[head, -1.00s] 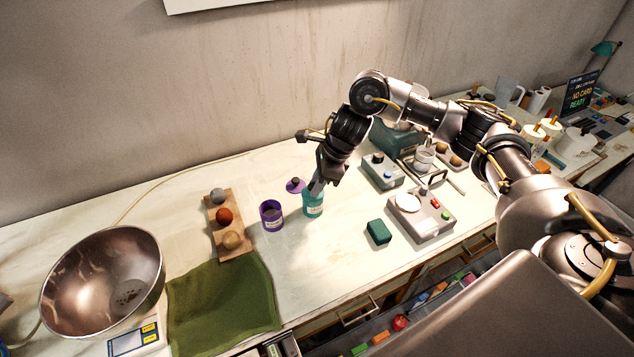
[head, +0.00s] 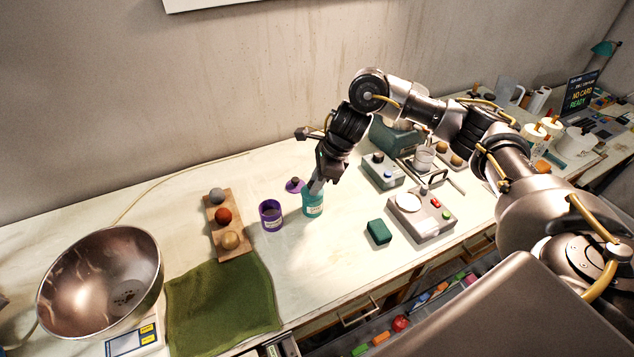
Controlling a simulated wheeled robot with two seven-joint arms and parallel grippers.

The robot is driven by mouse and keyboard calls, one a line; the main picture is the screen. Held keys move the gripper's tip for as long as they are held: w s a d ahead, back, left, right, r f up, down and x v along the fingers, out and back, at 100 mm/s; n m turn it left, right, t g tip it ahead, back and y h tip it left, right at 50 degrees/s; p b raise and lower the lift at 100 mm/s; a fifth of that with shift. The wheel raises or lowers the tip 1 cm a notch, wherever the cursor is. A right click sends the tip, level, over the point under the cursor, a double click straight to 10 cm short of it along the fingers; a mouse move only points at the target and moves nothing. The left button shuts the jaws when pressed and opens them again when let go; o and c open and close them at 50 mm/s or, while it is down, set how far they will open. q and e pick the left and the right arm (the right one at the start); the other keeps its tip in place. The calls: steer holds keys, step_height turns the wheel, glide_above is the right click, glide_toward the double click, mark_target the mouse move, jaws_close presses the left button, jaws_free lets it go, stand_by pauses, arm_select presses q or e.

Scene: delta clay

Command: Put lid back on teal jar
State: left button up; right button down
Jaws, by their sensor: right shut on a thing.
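The teal jar (head: 313,206) stands upright on the workbench with a pale label on its front. My right gripper (head: 317,186) points down at the jar's top, with its fingertips right at the mouth. It is shut on what appears to be the teal jar's lid, which the fingers and the jar's rim mostly hide. I cannot tell whether the lid is seated on the rim. No other teal lid shows on the bench. My left gripper is not in view.
An open purple jar (head: 271,215) stands close left of the teal jar, with a purple lid (head: 295,185) lying behind it. A dark green block (head: 378,232) and a grey device (head: 422,216) are to the right. The bench in front of the teal jar is clear.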

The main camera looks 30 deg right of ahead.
steer(key=shift+f+b, duration=0.2)
steer(key=shift+b, duration=0.45)
stand_by(1.0)
stand_by(0.4)
steer(key=c, duration=0.7)
jaws_free()
steer(key=shift+r, duration=0.2)
steer(key=shift+r+p, duration=0.9)
steer(key=shift+r, duration=0.4)
steer(key=shift+r+p, duration=1.6)
steer(key=shift+r, duration=0.45)
jaws_close()
